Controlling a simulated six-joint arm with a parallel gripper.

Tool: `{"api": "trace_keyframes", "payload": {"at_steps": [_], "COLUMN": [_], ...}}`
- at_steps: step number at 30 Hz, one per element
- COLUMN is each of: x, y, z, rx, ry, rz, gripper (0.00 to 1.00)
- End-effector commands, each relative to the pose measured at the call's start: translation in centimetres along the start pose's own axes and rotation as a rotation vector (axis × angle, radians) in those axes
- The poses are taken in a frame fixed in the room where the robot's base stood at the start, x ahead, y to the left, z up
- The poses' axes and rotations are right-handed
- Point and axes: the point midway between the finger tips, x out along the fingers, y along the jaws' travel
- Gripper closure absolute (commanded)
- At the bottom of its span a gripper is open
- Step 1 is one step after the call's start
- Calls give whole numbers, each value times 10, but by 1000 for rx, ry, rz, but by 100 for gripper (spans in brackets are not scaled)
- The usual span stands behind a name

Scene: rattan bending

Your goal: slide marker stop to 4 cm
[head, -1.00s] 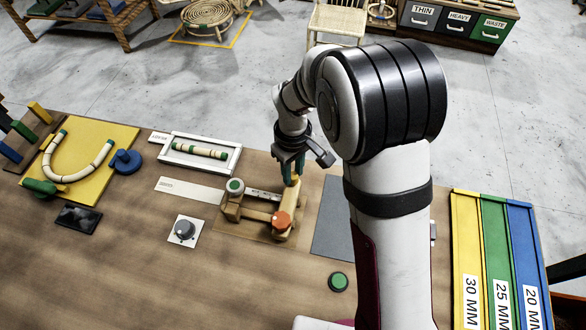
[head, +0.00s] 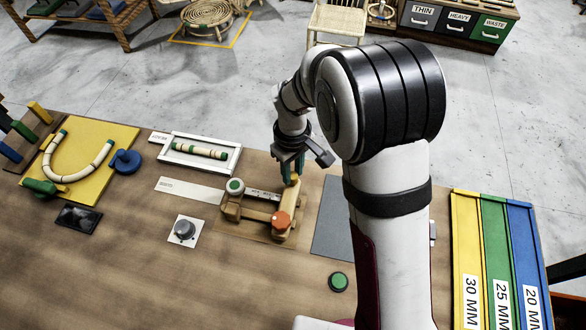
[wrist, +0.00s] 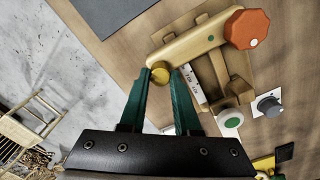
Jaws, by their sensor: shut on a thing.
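The wooden marking jig (head: 232,213) stands on the bench, with a white ruled scale (head: 262,194) along it. A wooden cross arm (wrist: 192,47) carries a yellow peg (wrist: 160,74) at one end and an orange knob (wrist: 247,29) at the other. I take this arm for the marker stop. In the wrist view, the green fingertips of my gripper (wrist: 161,82) are shut on the yellow peg. In the head view my gripper (head: 292,175) is at the jig's far right end.
A green-topped white knob (head: 236,186) is at the jig's left end. A grey dial (head: 185,229) and a green button (head: 338,281) are nearby. A white tray (head: 236,161) holds a rattan piece behind the jig. A grey mat (head: 335,225) lies to the right.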

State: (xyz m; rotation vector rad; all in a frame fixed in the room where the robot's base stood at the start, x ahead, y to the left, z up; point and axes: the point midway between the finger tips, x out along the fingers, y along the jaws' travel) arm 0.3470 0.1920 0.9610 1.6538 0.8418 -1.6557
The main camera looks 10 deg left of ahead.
Motion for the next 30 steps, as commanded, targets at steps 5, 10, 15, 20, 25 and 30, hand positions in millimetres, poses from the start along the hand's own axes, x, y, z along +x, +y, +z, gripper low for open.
{"api": "trace_keyframes", "payload": {"at_steps": [5, 10, 15, 20, 25, 30], "x": [-1, -1, -1, -1, -1, -1], "y": [-18, -34, -38, -39, -39, -38], "z": [-26, -48, -53, -54, -53, -52], "rx": [-5, -1, -1, -2, -2, -1], "ry": [3, 5, 5, 8, 7, 4], "rz": [0, 0, 0, -2, -2, -1], "gripper": [100, 100, 100, 100, 42, 39]}}
